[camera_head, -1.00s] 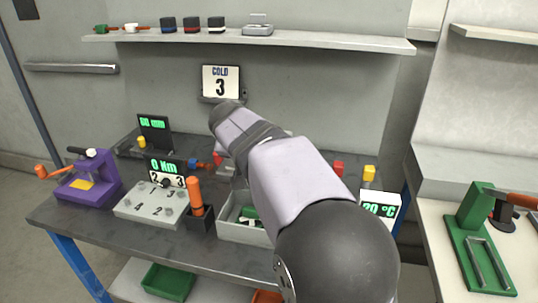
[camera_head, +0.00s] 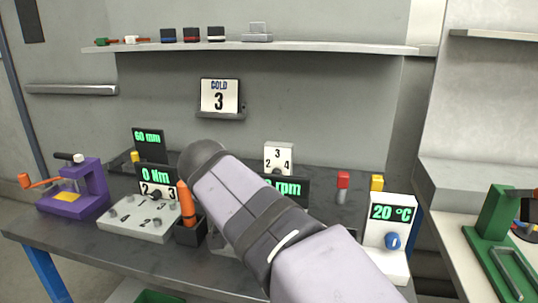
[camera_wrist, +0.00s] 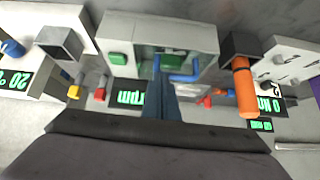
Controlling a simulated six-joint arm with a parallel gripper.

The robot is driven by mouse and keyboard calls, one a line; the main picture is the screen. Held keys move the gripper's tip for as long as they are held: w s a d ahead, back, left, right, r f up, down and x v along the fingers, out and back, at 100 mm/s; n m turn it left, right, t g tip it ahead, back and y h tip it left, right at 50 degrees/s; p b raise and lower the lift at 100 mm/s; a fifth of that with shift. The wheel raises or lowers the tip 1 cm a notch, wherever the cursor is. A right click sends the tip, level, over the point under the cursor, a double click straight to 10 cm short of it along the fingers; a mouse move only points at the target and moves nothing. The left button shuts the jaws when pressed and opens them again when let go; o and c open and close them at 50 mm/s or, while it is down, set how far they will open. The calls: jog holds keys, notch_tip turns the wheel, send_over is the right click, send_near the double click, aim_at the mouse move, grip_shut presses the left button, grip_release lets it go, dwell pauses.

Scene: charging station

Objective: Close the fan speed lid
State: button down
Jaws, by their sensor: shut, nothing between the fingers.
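My gripper (camera_wrist: 163,80) is shut and empty in the wrist view, its dark blue fingers pointing at the near side of a grey open box. In the head view my arm hides it. The rpm display (camera_head: 288,187) stands partly behind my arm in the head view; it shows upside down in the wrist view (camera_wrist: 125,97). A white panel marked 3, 2, 4 (camera_head: 278,157) stands above the rpm display. I cannot tell which part is the fan speed lid.
An orange-handled tool (camera_head: 187,204) stands upright in a dark holder (camera_head: 191,232) left of my arm. The 0 Nm display (camera_head: 156,176) and numbered grey block (camera_head: 138,217) are left of it. The 20 °C unit (camera_head: 393,235) is at the right.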

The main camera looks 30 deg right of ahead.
jog(key=shift+s+a+f+b, duration=0.15)
jog(key=shift+s+f, duration=0.05)
jog(key=shift+f, duration=0.4)
jog(key=shift+s+a+f+b, duration=0.1)
jog(key=shift+s+f+b, duration=0.1)
jog(key=shift+f, duration=0.4)
notch_tip(320, 180, up, 5)
jog(key=p, duration=0.3)
jog(key=s+a+b, duration=0.6)
jog(key=b, duration=0.5)
jog(key=shift+a+f, duration=0.2)
jog(key=shift+f, duration=0.2)
jog(key=shift+s, duration=0.1)
